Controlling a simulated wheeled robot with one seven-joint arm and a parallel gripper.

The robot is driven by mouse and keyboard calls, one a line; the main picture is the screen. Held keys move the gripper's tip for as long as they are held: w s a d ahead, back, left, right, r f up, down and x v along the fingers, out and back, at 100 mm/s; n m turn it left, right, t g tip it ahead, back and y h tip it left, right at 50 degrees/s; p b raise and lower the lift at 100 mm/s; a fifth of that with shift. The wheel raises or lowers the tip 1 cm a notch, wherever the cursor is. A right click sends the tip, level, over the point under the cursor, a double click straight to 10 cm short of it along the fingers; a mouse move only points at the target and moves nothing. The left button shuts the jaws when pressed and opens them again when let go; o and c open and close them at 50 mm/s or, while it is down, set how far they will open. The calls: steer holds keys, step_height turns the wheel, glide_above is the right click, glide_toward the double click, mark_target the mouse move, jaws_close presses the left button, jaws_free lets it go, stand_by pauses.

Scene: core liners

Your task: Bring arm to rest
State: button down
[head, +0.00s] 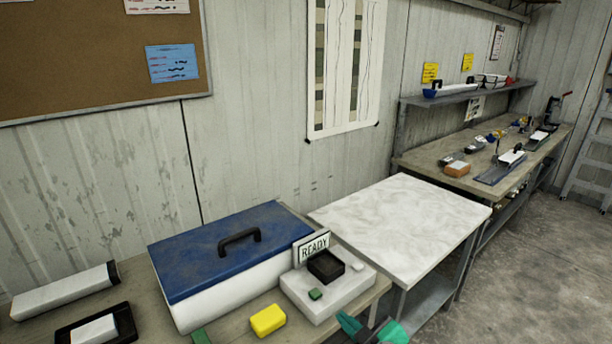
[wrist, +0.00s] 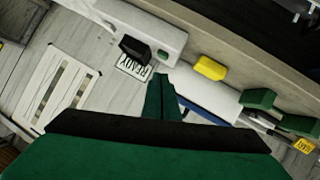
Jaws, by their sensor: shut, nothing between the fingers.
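My gripper (wrist: 163,82) shows in the wrist view with its green fingers together and nothing between them. It points toward the bench area with the READY sign (wrist: 133,68) and the white box. In the head view, green and black parts of my arm show at the bottom edge, right of the yellow block (head: 268,320). The rest of my arm is out of the picture there. I cannot tell the exact height of the gripper above the bench.
A blue-lidded white case (head: 235,250) stands on the near bench. A bare marble-like table top (head: 405,220) lies beyond. A further bench (head: 450,165) holds several tools. Floor is open at right.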

steer(key=s+a+f+m+t+h, duration=0.3)
steer(key=s+a+f+m+h, duration=0.1)
steer(key=s+a+f+m, duration=0.85)
steer(key=s+d+f+n, duration=0.1)
steer(key=s, duration=1.2)
steer(key=s+d+f+n, duration=0.1)
steer(key=s+d+n, duration=0.1)
steer(key=s, duration=1.1)
steer(key=shift+h, duration=0.3)
steer(key=shift+d, duration=0.1)
